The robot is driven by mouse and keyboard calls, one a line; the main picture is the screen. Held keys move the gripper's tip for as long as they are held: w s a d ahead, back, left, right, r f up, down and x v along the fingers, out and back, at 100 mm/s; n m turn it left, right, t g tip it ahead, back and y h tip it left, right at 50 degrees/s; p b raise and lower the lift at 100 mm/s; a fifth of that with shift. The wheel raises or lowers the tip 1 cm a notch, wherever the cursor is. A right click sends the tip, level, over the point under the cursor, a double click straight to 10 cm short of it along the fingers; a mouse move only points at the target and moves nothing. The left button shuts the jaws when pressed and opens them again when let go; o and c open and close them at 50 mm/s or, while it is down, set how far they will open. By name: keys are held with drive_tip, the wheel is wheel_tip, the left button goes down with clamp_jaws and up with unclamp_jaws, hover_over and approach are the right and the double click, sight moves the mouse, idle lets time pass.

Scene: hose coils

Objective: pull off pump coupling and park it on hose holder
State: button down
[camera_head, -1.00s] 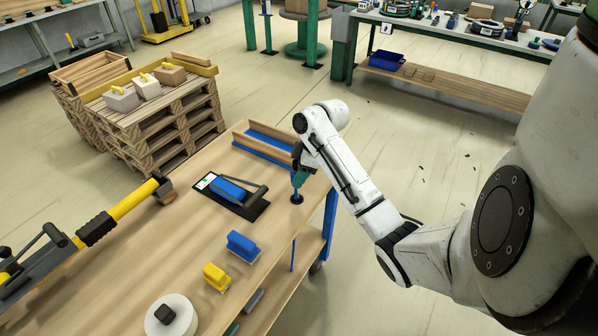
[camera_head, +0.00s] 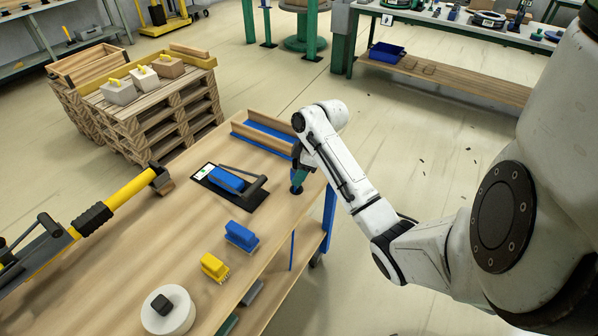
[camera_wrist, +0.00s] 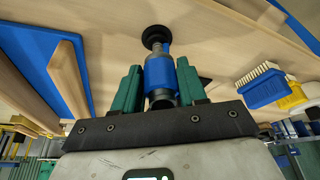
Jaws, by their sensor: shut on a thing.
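My gripper (camera_wrist: 160,90) has green fingers shut on a blue cylindrical coupling (camera_wrist: 159,71) with dark ends. In the head view, my gripper (camera_head: 299,177) is above the table's right edge, fingers pointing down. A round black disc (camera_wrist: 155,37) lies on the wood beyond the coupling, with a short dark neck between them. In the head view, the disc (camera_head: 296,190) is just below my fingertips. I cannot tell whether the coupling is joined to it or only close above it. I cannot tell for sure which thing is the hose holder.
A blue device with a black lever (camera_head: 228,180) sits on a black plate left of my gripper. A wood-sided blue channel (camera_head: 268,137) lies behind. A blue brush (camera_head: 241,236), a yellow brush (camera_head: 214,267) and a white round thing (camera_head: 168,311) stand in front.

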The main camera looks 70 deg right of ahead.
drive_tip(key=shift+f+b, duration=0.8)
drive_tip(key=shift+f, duration=0.7)
drive_tip(key=c, duration=0.5)
unclamp_jaws()
drive_tip(key=shift+c, duration=0.2)
drive_tip(key=shift+o, duration=0.4)
drive_tip(key=shift+o, duration=0.6)
drive_tip(key=shift+p+v, duration=2.2)
drive_tip(key=shift+v, duration=0.15)
drive_tip(key=shift+r, duration=0.1)
